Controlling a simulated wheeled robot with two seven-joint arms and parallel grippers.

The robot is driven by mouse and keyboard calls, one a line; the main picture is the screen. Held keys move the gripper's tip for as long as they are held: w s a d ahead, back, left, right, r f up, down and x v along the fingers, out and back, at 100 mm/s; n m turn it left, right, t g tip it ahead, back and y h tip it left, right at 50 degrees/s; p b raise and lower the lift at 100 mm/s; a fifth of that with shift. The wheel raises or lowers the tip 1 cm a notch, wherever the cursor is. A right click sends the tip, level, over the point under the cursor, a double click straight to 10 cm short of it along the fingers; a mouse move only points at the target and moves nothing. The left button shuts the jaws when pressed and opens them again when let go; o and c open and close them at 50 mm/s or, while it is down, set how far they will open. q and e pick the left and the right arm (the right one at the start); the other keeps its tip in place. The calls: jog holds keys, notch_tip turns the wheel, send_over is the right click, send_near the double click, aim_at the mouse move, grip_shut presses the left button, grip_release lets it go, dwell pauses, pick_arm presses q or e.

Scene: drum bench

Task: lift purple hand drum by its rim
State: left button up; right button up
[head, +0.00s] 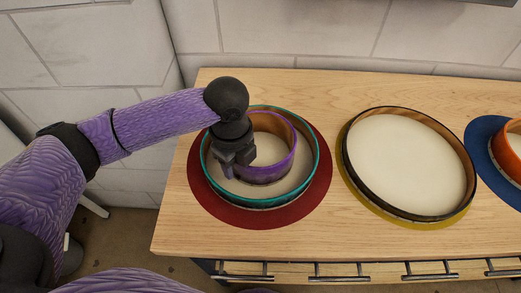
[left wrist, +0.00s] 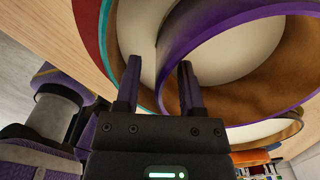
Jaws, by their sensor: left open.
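The purple hand drum (head: 263,174) is a small ring with a purple rim and tan inside. It sits within a larger teal-rimmed drum (head: 316,150), over its pale skin. My left gripper (head: 230,170) points down at the purple drum's left side, its fingers partly hidden by the wrist in the head view. In the left wrist view the open gripper (left wrist: 158,80) has its two fingers apart, with the purple drum's rim (left wrist: 215,24) close by the right finger. My right gripper is not in view.
The teal drum rests on a dark red round mat (head: 312,205) on a wooden bench (head: 175,225). A large dark-rimmed drum (head: 405,160) on a yellow mat stands to the right. An orange drum (head: 512,150) on a blue mat (head: 483,135) is at the right edge. A wall stands behind.

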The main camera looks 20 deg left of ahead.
aim_at(238, 178)
pick_arm(q)
notch_tip(238, 178, down, 3)
jog(key=shift+b, duration=0.35)
jog(key=shift+r, duration=0.15)
jog(key=shift+c, duration=0.3)
grip_shut()
dwell(0.6)
